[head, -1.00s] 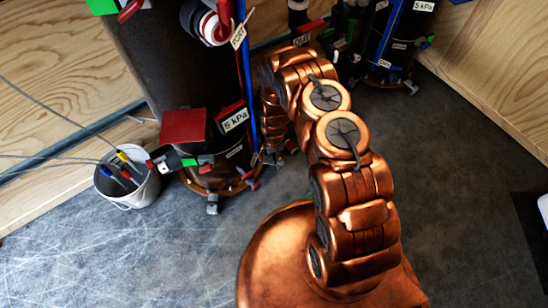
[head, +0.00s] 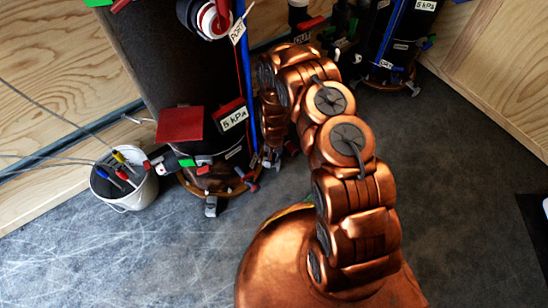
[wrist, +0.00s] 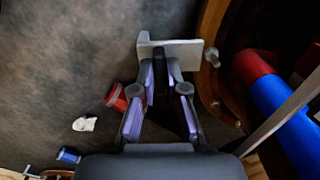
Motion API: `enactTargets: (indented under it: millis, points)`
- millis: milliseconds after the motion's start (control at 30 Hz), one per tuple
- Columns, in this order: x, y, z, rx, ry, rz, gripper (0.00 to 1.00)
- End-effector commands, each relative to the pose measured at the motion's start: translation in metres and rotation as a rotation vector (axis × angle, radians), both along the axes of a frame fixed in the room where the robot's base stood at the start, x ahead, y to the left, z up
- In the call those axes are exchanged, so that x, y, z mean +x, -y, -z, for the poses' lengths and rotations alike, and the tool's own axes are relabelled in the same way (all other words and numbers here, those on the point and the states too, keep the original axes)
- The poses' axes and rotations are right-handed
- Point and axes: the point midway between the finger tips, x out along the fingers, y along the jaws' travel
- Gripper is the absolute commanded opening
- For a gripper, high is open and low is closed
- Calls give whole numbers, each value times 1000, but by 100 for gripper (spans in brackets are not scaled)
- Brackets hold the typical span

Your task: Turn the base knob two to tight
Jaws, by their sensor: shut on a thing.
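My gripper (wrist: 164,72) shows in the wrist view with its two fingers closed around a flat grey knob (wrist: 190,46) at the foot of the dark filter tank. The tank's round copper-coloured base rim (wrist: 208,75) is just right of the knob. In the head view my arm reaches to the right side of the dark tank (head: 150,60), low by its base, and hides most of the gripper. Another grey base knob (head: 211,206) stands at the front of the tank's base. Which knob carries which number cannot be read.
A white bucket (head: 128,196) with cables stands left of the tank. A blue pipe (wrist: 280,108) with a red fitting (wrist: 252,67) is close right of my gripper. A red piece (wrist: 117,97) is just left of the fingers. A second tank (head: 390,45) stands behind. Front floor is clear.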

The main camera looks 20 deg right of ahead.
Motion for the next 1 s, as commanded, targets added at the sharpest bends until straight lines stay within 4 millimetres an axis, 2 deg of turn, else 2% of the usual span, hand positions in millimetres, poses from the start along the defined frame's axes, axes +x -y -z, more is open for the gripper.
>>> enactTargets:
  millis: [267, 300, 533, 867, 1000]
  points:
    - [0, 0, 0, 0, 0, 3, 0]
    - [0, 0, 0, 0, 0, 3, 14]
    - [0, 0, 0, 0, 0, 2, 38]
    - [0, 0, -1, 0, 0, 1, 38]
    - [1, 0, -9, 0, 1, 1, 38]
